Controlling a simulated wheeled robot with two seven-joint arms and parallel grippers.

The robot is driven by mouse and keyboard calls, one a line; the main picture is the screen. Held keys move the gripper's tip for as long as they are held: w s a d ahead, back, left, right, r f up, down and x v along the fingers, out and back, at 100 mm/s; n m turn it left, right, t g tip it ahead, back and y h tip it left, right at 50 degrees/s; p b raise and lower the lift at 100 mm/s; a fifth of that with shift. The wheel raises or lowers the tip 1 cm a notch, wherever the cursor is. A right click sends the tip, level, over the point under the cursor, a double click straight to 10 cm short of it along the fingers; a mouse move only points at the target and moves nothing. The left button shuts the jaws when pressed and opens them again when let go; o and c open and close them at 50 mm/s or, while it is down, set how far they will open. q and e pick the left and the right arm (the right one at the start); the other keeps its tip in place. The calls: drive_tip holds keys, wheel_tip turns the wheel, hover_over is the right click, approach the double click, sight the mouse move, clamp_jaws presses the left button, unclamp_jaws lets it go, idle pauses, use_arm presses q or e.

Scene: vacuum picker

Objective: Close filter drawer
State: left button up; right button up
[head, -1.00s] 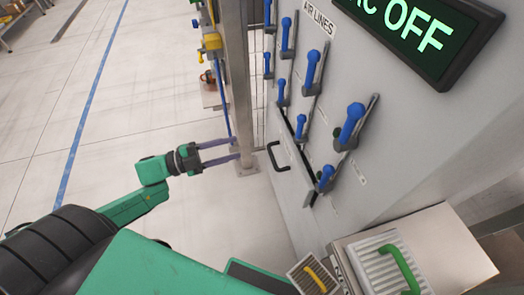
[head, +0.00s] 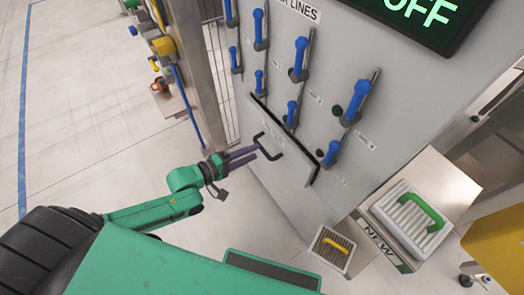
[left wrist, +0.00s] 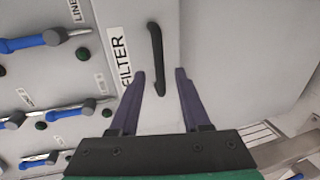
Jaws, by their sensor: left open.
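The filter drawer (head: 262,165) is a grey front low on the grey cabinet, with a black bar handle (head: 268,146). A dark gap along its upper edge shows it standing out from the cabinet. In the left wrist view, the drawer front (left wrist: 143,100) has a FILTER label and the handle (left wrist: 157,60) upright in the picture. My left gripper (head: 255,153) is open and empty, its purple fingers pointing at the handle. In the left wrist view, the handle's lower end shows between the fingertips (left wrist: 160,72); I cannot tell if they touch. My right gripper is out of view.
Several blue levers (head: 301,55) line the cabinet above the drawer. A filter with a green handle (head: 410,215) lies on a box marked NEW. A filter with a yellow handle (head: 334,252) sits nearby. A metal post (head: 187,60) stands left of the cabinet.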

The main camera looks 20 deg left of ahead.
sight(262, 147)
use_arm(q)
drive_tip(key=x, duration=0.5)
drive_tip(key=shift+s+b, duration=0.1)
drive_tip(key=shift+b, duration=0.25)
clamp_jaws()
idle(0.9)
